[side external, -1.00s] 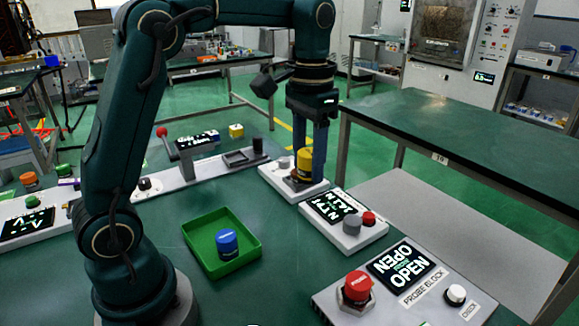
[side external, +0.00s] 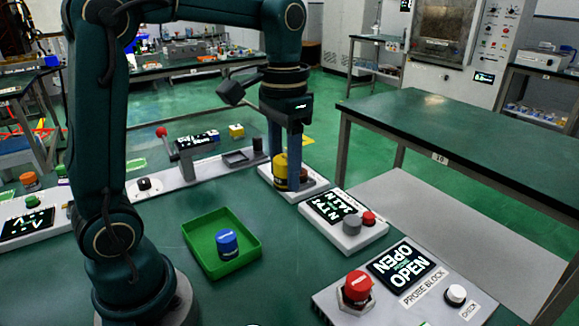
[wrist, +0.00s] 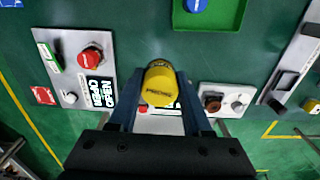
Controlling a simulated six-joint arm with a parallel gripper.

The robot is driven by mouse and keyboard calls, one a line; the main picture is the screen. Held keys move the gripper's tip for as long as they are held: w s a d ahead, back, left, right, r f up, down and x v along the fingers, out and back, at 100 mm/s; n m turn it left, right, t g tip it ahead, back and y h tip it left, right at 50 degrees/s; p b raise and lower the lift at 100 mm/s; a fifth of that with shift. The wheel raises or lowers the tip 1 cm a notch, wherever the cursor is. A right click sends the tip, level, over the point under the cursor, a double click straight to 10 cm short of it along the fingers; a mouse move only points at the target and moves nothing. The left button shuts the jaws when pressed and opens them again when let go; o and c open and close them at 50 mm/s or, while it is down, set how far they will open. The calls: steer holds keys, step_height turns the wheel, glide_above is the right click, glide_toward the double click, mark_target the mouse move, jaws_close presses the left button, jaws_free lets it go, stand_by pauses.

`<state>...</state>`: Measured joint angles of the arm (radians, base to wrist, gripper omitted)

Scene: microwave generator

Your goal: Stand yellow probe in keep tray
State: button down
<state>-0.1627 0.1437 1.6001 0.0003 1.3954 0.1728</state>
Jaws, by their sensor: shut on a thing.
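The yellow probe (side external: 280,174) is upright between the fingers of my gripper (side external: 285,178). My gripper is shut on it and holds it in the air beside the small white block (side external: 318,190). In the wrist view the probe's yellow top (wrist: 158,84) shows between the two fingers of my gripper (wrist: 160,92); its lower part is hidden. The green keep tray (side external: 253,258) lies on the bench at front left of my gripper and shows at the top of the wrist view (wrist: 240,12). A blue probe (side external: 227,243) stands in the tray.
A white panel with a screen, grey knob and red button (side external: 352,224) stands right of the tray. The probe block panel (side external: 425,293) with a large red button is at the front right. A long white panel with a lever (side external: 170,186) lies behind. Green bench is bare around the tray.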

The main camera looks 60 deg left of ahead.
steer(key=s+a+f+n, duration=0.3)
steer(key=a+f, duration=0.2)
steer(key=a, duration=0.2)
steer(key=n, duration=0.4)
glide_above(213, 234)
step_height(213, 234, down, 3)
steer(key=shift+f, duration=3.95)
steer(key=shift+f, duration=0.1)
steer(key=c, duration=0.6)
jaws_free()
